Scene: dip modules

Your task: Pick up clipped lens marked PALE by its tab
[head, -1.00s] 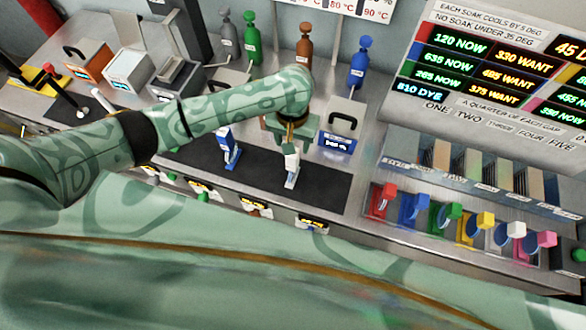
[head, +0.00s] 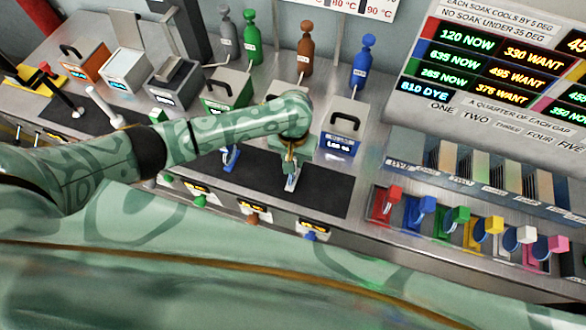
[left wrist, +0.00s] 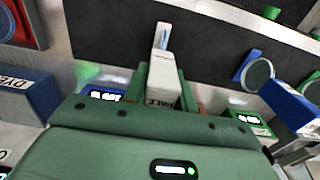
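The clipped lens with the white tab (left wrist: 163,75) stands on the black mat (left wrist: 105,30). Its tab bears dark lettering, partly hidden, that looks like PALE. In the head view its lens end (head: 291,181) shows below my left gripper (head: 290,152). In the left wrist view the green fingers of my left gripper (left wrist: 164,92) stand on both sides of the white tab. I cannot tell whether they press on it. A blue-tabbed clipped lens (head: 230,160) stands to the left on the mat, partly behind my arm. My right gripper is not in view.
Lidded baths with handles, such as the blue-labelled one (head: 343,125), line the back of the mat. Bottles stand behind them, including a blue one (head: 362,62). Several coloured clips, including a red one (head: 385,204), stand at the right. The mat right of my gripper is clear.

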